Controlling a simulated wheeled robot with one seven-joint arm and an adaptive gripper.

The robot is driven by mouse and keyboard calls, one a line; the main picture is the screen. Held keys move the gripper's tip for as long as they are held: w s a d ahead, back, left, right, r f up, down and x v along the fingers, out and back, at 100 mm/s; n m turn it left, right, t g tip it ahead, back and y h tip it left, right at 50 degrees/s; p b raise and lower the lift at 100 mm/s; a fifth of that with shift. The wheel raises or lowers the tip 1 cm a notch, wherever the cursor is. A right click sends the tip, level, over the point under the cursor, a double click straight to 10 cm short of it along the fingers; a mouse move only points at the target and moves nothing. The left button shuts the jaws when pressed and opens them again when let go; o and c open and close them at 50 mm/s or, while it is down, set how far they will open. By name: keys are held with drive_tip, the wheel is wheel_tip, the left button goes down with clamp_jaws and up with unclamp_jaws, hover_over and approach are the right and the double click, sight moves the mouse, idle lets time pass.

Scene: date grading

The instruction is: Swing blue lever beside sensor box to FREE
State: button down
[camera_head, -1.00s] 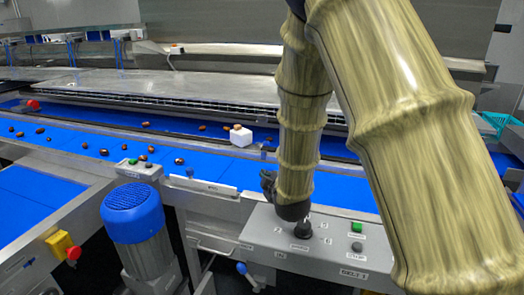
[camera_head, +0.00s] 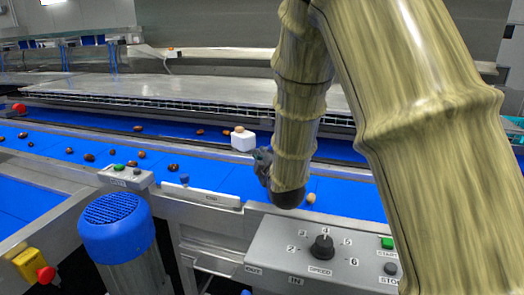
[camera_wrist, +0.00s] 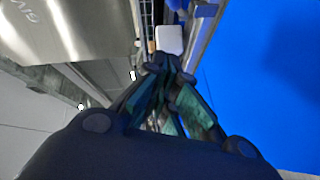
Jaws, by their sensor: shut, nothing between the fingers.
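A small blue knob (camera_head: 184,179) stands on the conveyor's front rail, left of a labelled plate (camera_head: 210,197) too small to read. Another blue tip (camera_head: 246,292) is cut off at the bottom edge below the control panel. I cannot tell which one is the task's lever. A white box (camera_head: 243,141), perhaps the sensor box, stands at the belt with a brown date-like thing on top. My gripper (camera_head: 262,160) is over the belt just below and right of this box, partly hidden by my arm. In the wrist view its fingers (camera_wrist: 165,62) are shut and empty, pointing towards the white box (camera_wrist: 169,38).
A grey control panel (camera_head: 300,270) with a black speed knob (camera_head: 322,247) and a green button (camera_head: 387,242) is at front right. A blue motor (camera_head: 116,228) stands at front left. Several dates lie on the blue belt (camera_head: 225,178). My arm hides the right side.

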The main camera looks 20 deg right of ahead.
drive_tip(key=w+d, duration=0.1)
drive_tip(key=w, duration=0.2)
drive_tip(key=w+f+p, duration=0.1)
drive_tip(key=w, duration=0.3)
drive_tip(key=w+d, duration=0.1)
drive_tip(key=w, duration=0.2)
drive_tip(key=shift+w+d+f, duration=0.2)
drive_tip(key=shift+d+f, duration=0.1)
drive_tip(key=shift+d, duration=0.05)
drive_tip(key=shift+w+d+f+p, duration=0.15)
drive_tip(key=shift+d+f+p, duration=0.15)
drive_tip(key=shift+d, duration=0.3)
